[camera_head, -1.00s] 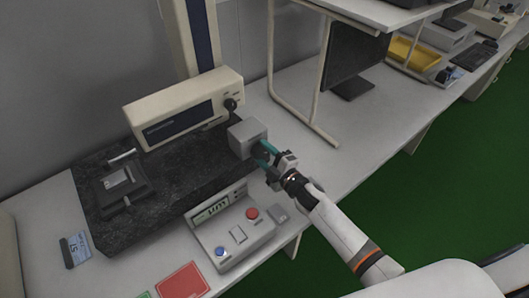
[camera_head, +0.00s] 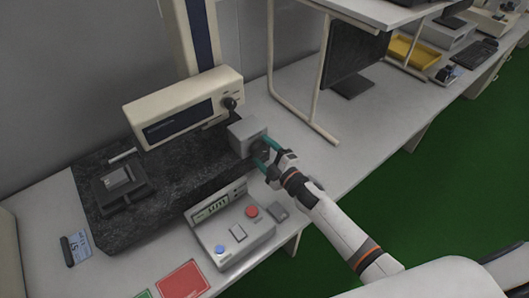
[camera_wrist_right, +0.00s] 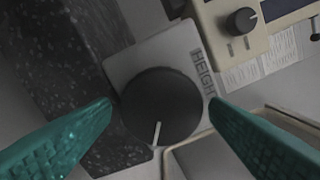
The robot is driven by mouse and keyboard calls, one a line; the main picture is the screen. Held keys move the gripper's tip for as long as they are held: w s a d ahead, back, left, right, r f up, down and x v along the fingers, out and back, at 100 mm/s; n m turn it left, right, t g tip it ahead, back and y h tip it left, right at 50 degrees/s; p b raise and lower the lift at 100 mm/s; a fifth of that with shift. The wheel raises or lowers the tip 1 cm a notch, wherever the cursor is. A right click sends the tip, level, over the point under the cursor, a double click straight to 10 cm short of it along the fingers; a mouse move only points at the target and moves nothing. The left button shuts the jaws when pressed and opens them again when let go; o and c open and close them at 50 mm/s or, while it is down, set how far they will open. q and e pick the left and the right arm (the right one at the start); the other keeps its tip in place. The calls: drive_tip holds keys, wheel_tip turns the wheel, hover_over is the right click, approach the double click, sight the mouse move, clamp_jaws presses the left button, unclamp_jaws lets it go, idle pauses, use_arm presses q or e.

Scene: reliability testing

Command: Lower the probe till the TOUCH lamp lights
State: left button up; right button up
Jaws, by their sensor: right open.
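The HEIGHT knob (camera_wrist_right: 162,106) is a round black dial with a white mark, on a grey box (camera_head: 247,133) at the right end of the granite plate. My right gripper (camera_head: 265,155) is at the knob; in the right wrist view its teal fingers (camera_wrist_right: 165,122) stand open on either side of it. Whether they touch it I cannot tell. The measuring head (camera_head: 183,107) is a cream unit on a column above the plate. The probe tip and a TOUCH lamp cannot be made out. My left gripper is not in view.
A control box (camera_head: 232,228) with a small display, a blue button and a red button stands in front of the granite plate (camera_head: 165,185). A small clamp block (camera_head: 122,187) sits on the plate's left. A red card (camera_head: 183,281) lies at the front. A shelf frame (camera_head: 305,110) stands to the right.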

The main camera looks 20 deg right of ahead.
drive_tip(key=b+v, duration=0.2)
drive_tip(key=v, duration=1)
idle(1.3)
